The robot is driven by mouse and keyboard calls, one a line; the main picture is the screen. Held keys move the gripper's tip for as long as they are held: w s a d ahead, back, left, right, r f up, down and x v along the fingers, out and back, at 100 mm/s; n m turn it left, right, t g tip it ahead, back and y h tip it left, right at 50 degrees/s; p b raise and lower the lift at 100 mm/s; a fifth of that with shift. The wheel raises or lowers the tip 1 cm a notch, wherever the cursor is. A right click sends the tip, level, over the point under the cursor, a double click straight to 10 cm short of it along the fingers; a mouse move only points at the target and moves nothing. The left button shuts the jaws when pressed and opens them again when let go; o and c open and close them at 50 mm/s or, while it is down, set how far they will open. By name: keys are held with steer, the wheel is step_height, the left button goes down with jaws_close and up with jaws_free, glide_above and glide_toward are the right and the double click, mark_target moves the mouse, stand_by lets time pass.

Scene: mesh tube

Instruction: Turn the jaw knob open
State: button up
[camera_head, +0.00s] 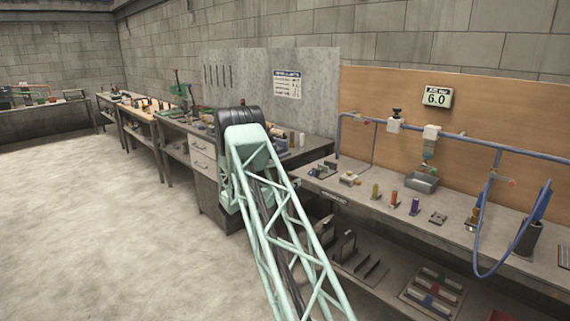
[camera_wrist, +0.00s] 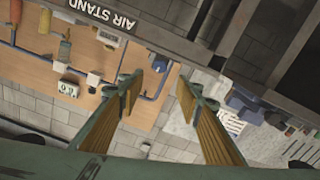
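I cannot pick out the jaw knob with certainty in either view. A blue item (camera_head: 279,146) sits on the drawer bench, partly hidden behind my arm. Blue parts also show at the right of the wrist view (camera_wrist: 246,106), too small to tell for sure what they are. In the wrist view my gripper (camera_wrist: 158,84) has its two ribbed, tan-padded fingers spread apart with nothing between them. It is in the air, apart from the benches. In the head view my arm's mesh tube hides the gripper.
A bench (camera_head: 330,195) at the right carries small fixtures, coloured pegs and a grey tray (camera_head: 421,182). The floor (camera_head: 100,220) at the left is clear.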

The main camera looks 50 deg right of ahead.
steer(key=s+a+r+g+y, duration=0.1)
steer(key=s+a+r, duration=0.3)
steer(key=a+r, duration=0.2)
steer(key=s+a+r+n+g+y, duration=0.1)
steer(key=s+a+r+y, duration=0.1)
steer(key=s+a+r, duration=0.2)
steer(key=shift+s+a+r+n+y, duration=0.15)
steer(key=shift+a+r+n+y, duration=0.15)
steer(key=shift+a+r, duration=2.2)
steer(key=shift+d+r, duration=0.7)
steer(key=shift+d, duration=0.05)
steer(key=shift+d, duration=0.1)
steer(key=w+d+f+m+t+h, duration=0.1)
steer(key=w+d+f+m, duration=0.1)
steer(key=w+d+f, duration=0.2)
steer(key=w+d+f+m+t+h, duration=0.1)
steer(key=w+d+f, duration=0.3)
steer(key=d+f, duration=0.4)
step_height(320, 180, down, 4)
steer(key=shift+w+d+f+m+h, duration=0.15)
steer(key=shift+w+m+h, duration=0.05)
steer(key=shift+m+h, duration=0.55)
steer(key=shift+d, duration=0.15)
